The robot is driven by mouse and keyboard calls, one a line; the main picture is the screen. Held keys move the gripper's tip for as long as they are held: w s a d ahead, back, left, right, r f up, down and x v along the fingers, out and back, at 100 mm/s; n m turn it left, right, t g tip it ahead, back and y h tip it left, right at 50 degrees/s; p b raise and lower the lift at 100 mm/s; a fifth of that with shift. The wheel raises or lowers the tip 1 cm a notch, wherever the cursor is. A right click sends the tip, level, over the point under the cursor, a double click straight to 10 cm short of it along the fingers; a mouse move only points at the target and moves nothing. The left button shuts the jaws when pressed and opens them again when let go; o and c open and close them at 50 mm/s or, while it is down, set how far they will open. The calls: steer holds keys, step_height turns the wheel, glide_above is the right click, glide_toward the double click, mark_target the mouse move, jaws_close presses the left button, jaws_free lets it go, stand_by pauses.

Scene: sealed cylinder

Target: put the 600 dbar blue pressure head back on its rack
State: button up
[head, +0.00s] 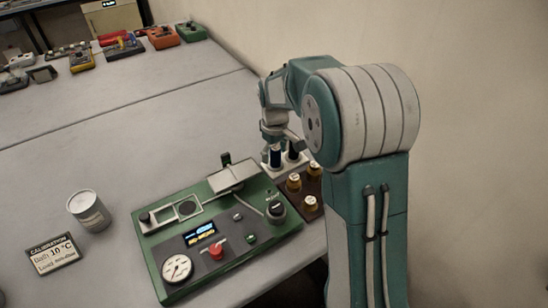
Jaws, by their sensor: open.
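A dark blue cylinder (275,158), which looks like the blue pressure head, stands upright just below or between the fingers. A second dark cylinder (294,151) stands to its right on the same rack. My gripper is open, but the fingers are small and partly overlap the cylinders. I cannot tell whether they touch the blue one or whether it is fully seated. The 600 dbar marking is not readable.
The green instrument (160,238) has a gauge, display and red lever. Brass-coloured knobbed pieces (294,182) sit on a brown board in front of the rack. A grey can (88,209) and a calibration sign (53,254) stand left. Several devices line the back; the middle table is clear.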

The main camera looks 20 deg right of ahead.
mark_target(275, 148)
step_height(275, 148, up, 10)
steer(key=shift+s+r, duration=0.2)
steer(key=s+r+m+t, duration=0.2)
steer(key=s+m, duration=0.1)
steer(key=s, duration=1)
steer(key=s+r+m+t, duration=0.1)
steer(key=s+m+t, duration=0.1)
steer(key=s, duration=1.2)
steer(key=shift+s+r+m+t, duration=0.2)
steer(key=shift+r+m+t, duration=0.2)
steer(key=shift+t, duration=0.4)
